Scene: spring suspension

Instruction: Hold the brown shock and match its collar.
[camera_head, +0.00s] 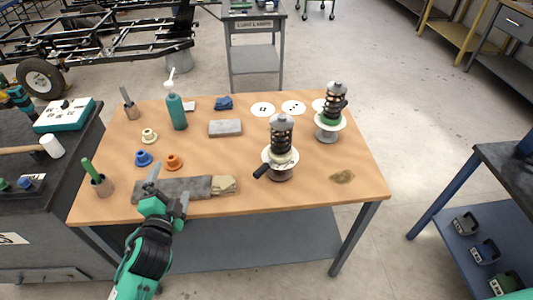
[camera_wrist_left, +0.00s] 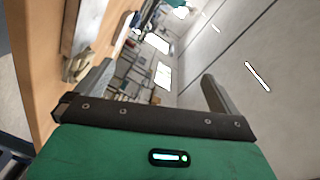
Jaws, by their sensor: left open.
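Two upright shocks with dark coil springs stand on the wooden table. The middle shock (camera_head: 281,133) has a cream collar under its spring, a brownish base and a dark handle sticking out to the left. The right shock (camera_head: 331,101) has a green collar. I cannot tell for sure which one is called brown. Loose collars lie at the left: cream (camera_head: 149,135), blue (camera_head: 144,158) and orange (camera_head: 173,162). My left gripper (camera_head: 168,188) is open and empty near the table's front edge, left of the middle shock; its fingers show apart in the left wrist view (camera_wrist_left: 155,88). My right gripper is out of view.
A long grey slab (camera_head: 198,188) and a tan cloth (camera_head: 223,185) lie by the front edge. A green bottle (camera_head: 176,111), a grey block (camera_head: 225,128), a blue cloth (camera_head: 223,102) and white marked discs (camera_head: 263,109) are farther back. The front right is clear except for a stain (camera_head: 342,176).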

